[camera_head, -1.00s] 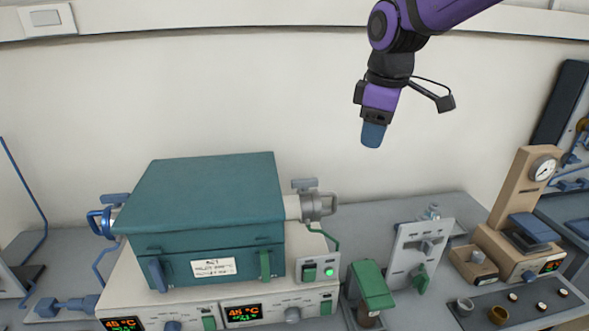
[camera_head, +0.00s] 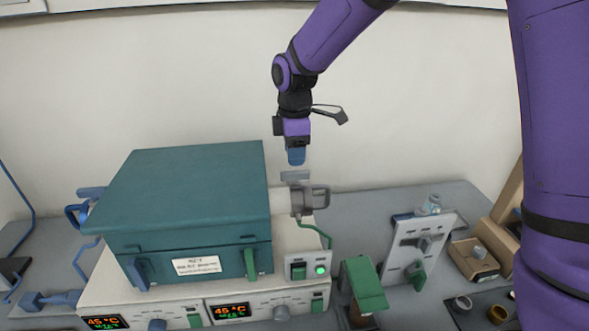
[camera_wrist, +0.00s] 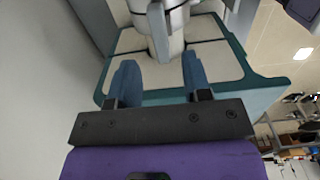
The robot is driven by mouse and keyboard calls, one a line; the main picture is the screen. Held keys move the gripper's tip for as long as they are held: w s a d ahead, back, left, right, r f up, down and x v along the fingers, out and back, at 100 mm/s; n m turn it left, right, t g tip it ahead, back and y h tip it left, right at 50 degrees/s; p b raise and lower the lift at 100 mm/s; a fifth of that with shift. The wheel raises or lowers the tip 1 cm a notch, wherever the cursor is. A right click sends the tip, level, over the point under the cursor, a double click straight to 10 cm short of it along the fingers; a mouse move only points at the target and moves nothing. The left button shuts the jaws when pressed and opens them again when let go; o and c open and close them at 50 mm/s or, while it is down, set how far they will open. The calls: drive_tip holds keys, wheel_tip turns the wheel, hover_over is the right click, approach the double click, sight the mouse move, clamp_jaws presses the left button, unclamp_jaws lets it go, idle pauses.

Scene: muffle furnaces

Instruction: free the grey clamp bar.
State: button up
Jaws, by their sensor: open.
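The grey clamp bar (camera_head: 295,176) is a short flat bar on top of the grey clamp (camera_head: 310,199), which sits around the white tube (camera_head: 279,201) on the right side of the teal furnace (camera_head: 190,192). My gripper (camera_head: 296,157) points down just above the bar, apparently apart from it. In the wrist view my gripper (camera_wrist: 158,65) shows two blue fingers spread apart with nothing between them. Grey metal clamp parts (camera_wrist: 157,28) lie beyond the fingers, at the top of that view, partly cut off.
A blue clamp (camera_head: 80,207) is on the furnace's left side. Displays reading 45 °C (camera_head: 231,311) are below its front. A green-topped holder (camera_head: 364,285) and a white panel with levers (camera_head: 416,250) stand to the right. Space above the furnace is free.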

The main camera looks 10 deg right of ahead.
sight(295, 172)
drive_tip(key=shift+f, duration=2.6)
drive_tip(key=shift+c, duration=0.4)
clamp_jaws()
